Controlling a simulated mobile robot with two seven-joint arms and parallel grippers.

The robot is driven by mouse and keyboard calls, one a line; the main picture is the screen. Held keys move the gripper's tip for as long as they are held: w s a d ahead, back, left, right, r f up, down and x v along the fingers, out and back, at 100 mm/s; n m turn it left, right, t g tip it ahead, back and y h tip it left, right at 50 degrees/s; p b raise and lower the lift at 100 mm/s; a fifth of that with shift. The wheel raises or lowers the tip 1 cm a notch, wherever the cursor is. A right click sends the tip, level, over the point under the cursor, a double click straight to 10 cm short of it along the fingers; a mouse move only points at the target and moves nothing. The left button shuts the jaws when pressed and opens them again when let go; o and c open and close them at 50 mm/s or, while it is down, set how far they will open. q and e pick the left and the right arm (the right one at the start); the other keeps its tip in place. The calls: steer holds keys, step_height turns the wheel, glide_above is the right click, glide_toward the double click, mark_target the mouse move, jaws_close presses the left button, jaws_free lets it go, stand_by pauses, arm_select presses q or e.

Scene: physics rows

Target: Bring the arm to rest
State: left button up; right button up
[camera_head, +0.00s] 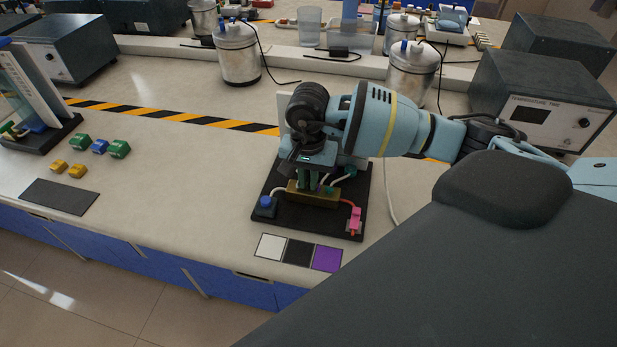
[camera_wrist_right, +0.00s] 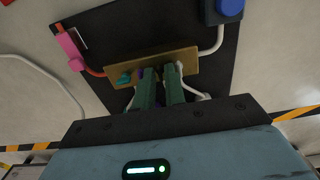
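My right gripper (camera_head: 314,188) is over the dark board on the bench, fingers pointing down at a brass-coloured block. It also shows in the right wrist view (camera_wrist_right: 161,72), where a narrow gap separates its two green fingers and no held object is visible between them. The fingertips overlap the brass block (camera_head: 318,199); whether they touch it I cannot tell. The board (camera_head: 252,216) carries a blue button box (camera_head: 265,206) and a pink connector (camera_head: 355,221) on a red lead. White leads run to the block. My left gripper is not in view.
White, black and purple squares (camera_head: 327,259) lie before the board. Small green, blue and yellow blocks (camera_head: 120,149) and a dark mat (camera_head: 59,196) are at left. Metal canisters (camera_head: 238,55) and a grey instrument box (camera_head: 545,100) stand behind. The bench between is clear.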

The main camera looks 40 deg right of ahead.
steer(key=shift+r, duration=0.15)
steer(key=shift+c, duration=0.4)
jaws_close()
steer(key=n+b, duration=0.2)
steer(key=n, duration=0.3)
steer(key=shift+f, duration=0.2)
steer(key=shift+r+n+b, duration=0.1)
steer(key=shift+n+b, duration=0.3)
steer(key=shift+n, duration=0.5)
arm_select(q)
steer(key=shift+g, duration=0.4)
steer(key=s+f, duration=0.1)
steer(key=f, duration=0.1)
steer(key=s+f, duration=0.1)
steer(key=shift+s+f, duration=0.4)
arm_select(e)
steer(key=shift+r, duration=0.1)
